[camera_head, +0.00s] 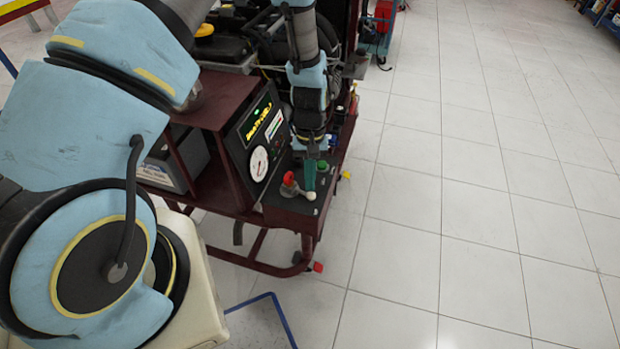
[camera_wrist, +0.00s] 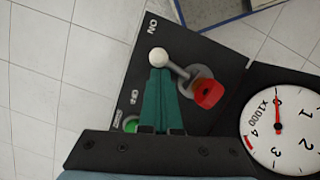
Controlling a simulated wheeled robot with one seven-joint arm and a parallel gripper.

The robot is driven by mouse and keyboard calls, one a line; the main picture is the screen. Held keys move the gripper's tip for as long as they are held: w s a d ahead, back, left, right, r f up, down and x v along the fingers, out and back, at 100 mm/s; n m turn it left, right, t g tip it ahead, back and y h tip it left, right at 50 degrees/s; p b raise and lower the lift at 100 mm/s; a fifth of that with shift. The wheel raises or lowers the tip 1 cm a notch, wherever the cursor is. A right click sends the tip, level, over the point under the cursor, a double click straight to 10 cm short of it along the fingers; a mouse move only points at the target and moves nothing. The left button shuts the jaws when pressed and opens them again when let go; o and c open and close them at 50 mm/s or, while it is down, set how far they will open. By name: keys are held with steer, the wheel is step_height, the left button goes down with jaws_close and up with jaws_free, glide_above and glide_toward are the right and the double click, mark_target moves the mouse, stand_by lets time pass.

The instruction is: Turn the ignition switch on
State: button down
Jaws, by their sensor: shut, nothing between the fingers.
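The switch (camera_wrist: 207,94) on the dark control panel has a red end, a grey base and a grey lever that ends in a white ball (camera_wrist: 157,57). In the wrist view the ball lies between the ON and OFF labels, nearer ON. In the head view the red end (camera_head: 289,179) and the white ball (camera_head: 310,196) show on the panel top. My gripper (camera_wrist: 159,72) has its teal fingers shut together, with nothing between them. Its tips (camera_head: 310,188) are right at the ball; I cannot tell whether they touch it.
A green button (camera_wrist: 131,124) is partly hidden by my gripper in the wrist view. A white dial gauge (camera_head: 259,164) stands on the upright panel beside the switch. The engine (camera_head: 265,45) is behind. Open tiled floor (camera_head: 480,180) lies to the right.

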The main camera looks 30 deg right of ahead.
steer(key=shift+s+a+m+y, duration=0.15)
steer(key=shift+s+a+m, duration=0.15)
steer(key=shift+m, duration=0.4)
steer(key=shift+s+a+m+y, duration=0.15)
steer(key=shift+s+m, duration=0.1)
steer(key=shift+m, duration=0.45)
steer(key=shift+w+d, duration=0.25)
steer(key=shift+w, duration=0.05)
steer(key=w+d, duration=0.2)
steer(key=shift+w+d+r+b, duration=0.25)
steer(key=shift+w+r+b, duration=0.1)
steer(key=shift+w+r, duration=0.05)
steer(key=b+v, duration=0.2)
steer(key=v, duration=0.7)
steer(key=shift+s+a+r, duration=0.2)
steer(key=shift+s+r, duration=0.05)
steer(key=shift+s, duration=0.1)
